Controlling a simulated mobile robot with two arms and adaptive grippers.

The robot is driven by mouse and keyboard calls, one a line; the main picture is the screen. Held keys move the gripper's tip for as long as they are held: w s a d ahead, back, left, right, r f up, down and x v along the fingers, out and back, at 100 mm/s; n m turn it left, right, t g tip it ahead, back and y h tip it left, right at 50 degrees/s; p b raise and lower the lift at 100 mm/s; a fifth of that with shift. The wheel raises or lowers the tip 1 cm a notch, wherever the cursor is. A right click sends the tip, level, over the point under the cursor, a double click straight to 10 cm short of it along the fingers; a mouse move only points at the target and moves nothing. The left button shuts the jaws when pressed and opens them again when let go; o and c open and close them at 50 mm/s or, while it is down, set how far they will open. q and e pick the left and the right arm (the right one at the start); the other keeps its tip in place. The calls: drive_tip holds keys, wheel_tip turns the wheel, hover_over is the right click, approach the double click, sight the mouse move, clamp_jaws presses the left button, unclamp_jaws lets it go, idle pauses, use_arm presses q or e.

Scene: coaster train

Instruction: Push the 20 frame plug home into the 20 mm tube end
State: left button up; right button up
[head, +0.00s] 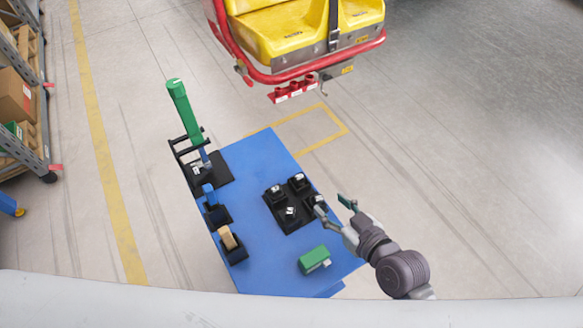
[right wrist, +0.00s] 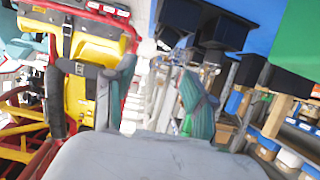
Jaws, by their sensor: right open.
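Several small pale plugs, one of them in front (head: 290,212), stand in a black holder (head: 283,224) on the blue table (head: 262,255). I cannot read which is the 20 frame plug. My right gripper (head: 333,207) is open and appears empty at the holder's right side, its left finger overlapping the holder's right edge. Its open fingers also show in the right wrist view (right wrist: 158,76). The red tube frame (head: 262,76) of a yellow-seated car is beyond the table; no 20 mm tube end can be made out. My left gripper is out of view.
A green box (head: 314,259) lies near the table's front. A tall green-topped tool (head: 180,100) stands in a black stand at the back left. Black bins (head: 236,254) line the left edge. A shelf rack (head: 30,100) is far left.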

sight(302, 179)
drive_tip(key=p+x, duration=0.1)
drive_tip(key=x, duration=0.5)
drive_tip(key=shift+w+a, duration=0.25)
drive_tip(key=shift+w+a+f, duration=0.2)
drive_tip(key=shift+w+a, duration=0.15)
drive_tip(key=shift+w, duration=0.1)
drive_tip(key=shift+w+a+p, duration=0.8)
drive_tip(key=shift+a+p, duration=0.05)
drive_tip(key=shift+x, duration=1.05)
drive_tip(key=shift+w+a+f, duration=0.1)
drive_tip(key=shift+w+f, duration=0.1)
drive_tip(key=shift+f, duration=0.1)
drive_tip(key=shift+s, duration=0.1)
drive_tip(key=c, duration=0.4)
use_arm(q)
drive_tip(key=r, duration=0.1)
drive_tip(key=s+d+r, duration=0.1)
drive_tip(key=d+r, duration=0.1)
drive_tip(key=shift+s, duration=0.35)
use_arm(e)
drive_tip(key=c, duration=0.6)
drive_tip(key=shift+c, duration=0.2)
